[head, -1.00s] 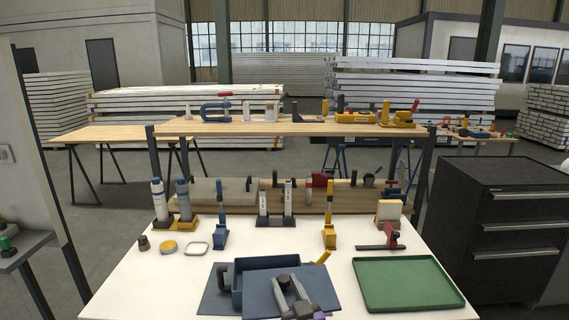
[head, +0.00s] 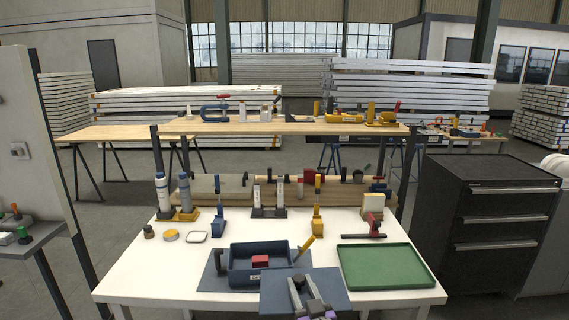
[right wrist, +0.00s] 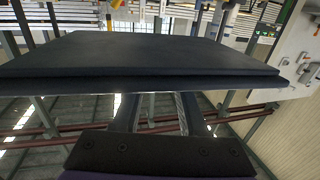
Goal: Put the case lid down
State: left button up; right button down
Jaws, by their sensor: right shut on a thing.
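The blue case (head: 240,281) stands open on the white table, with a red block (head: 260,261) inside. My right gripper (head: 302,292) is shut on the flat blue case lid (head: 330,285), at the table's front edge. The lid overlaps the case's front right corner in the head view; I cannot tell its exact height. In the right wrist view the lid is a wide dark slab (right wrist: 150,55) beyond the fingers (right wrist: 155,113). My left gripper is not in view.
A green tray (head: 385,266) lies right of the lid. Bottles, clamps and small dishes line the table's back. Bare white table (head: 150,270) is free at left.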

jog(key=w+d+f+m+h+p, duration=0.1)
jog(key=w+d+h+p, duration=0.1)
jog(key=d, duration=0.5)
jog(key=w+d+m+h+p, duration=0.1)
jog(key=w+d+h+p, duration=0.1)
jog(key=w+d+p, duration=0.2)
jog(key=d+p, duration=0.1)
jog(key=d, duration=0.1)
jog(key=shift+w+d+f+m+t, duration=0.2)
jog(key=shift+d+f+m+t, duration=0.1)
jog(key=shift+d+f+m, duration=0.1)
jog(key=shift+a, duration=0.2)
